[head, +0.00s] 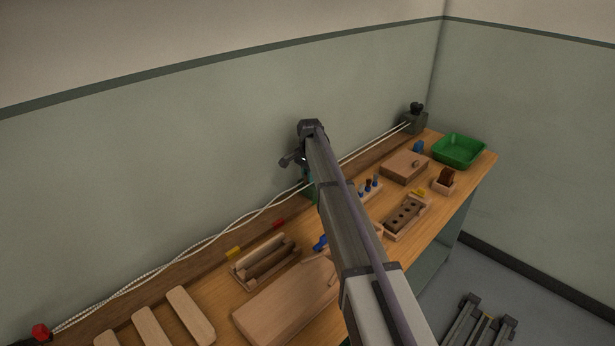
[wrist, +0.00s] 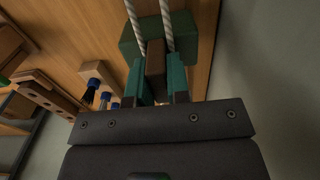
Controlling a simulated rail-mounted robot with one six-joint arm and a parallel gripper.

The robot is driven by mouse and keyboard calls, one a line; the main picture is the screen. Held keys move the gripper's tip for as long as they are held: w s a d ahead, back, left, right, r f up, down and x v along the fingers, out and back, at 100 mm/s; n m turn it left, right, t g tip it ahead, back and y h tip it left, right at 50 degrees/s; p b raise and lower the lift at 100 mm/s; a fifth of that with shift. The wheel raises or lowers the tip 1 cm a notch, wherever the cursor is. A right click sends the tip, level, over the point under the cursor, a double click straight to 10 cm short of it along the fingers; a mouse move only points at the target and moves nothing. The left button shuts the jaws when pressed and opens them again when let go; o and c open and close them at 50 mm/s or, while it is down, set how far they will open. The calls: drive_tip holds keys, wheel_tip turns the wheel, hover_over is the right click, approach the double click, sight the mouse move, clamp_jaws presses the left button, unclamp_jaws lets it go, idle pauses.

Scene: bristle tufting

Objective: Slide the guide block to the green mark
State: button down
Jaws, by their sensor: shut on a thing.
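The guide block (wrist: 203,52) is dark green in the wrist view, with two pale twisted cords (wrist: 167,18) running through it and a brown grip piece (wrist: 155,56) standing out of it. My gripper (wrist: 158,84) is shut on the brown piece, with one teal finger on each side. In the head view a small green part (head: 309,190) shows at the cords beside my arm; I cannot tell whether it is the block or a finger. A red mark (head: 278,224) and a yellow mark (head: 233,252) lie along the back rail. I cannot make out the green mark.
The cords run along the wall from a red-topped post (head: 41,331) to a dark post (head: 415,120). The bench holds a wooden tray (head: 292,261), a lidded box (head: 404,166), a drilled block (head: 404,217) and a green bin (head: 459,151). My arm hides the bench's middle.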

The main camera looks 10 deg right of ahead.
drive_tip(key=c, duration=1.1)
unclamp_jaws()
drive_tip(key=shift+r, duration=0.1)
wheel_tip(320, 180, up, 11)
drive_tip(key=p, duration=1.1)
drive_tip(key=shift+f, duration=0.2)
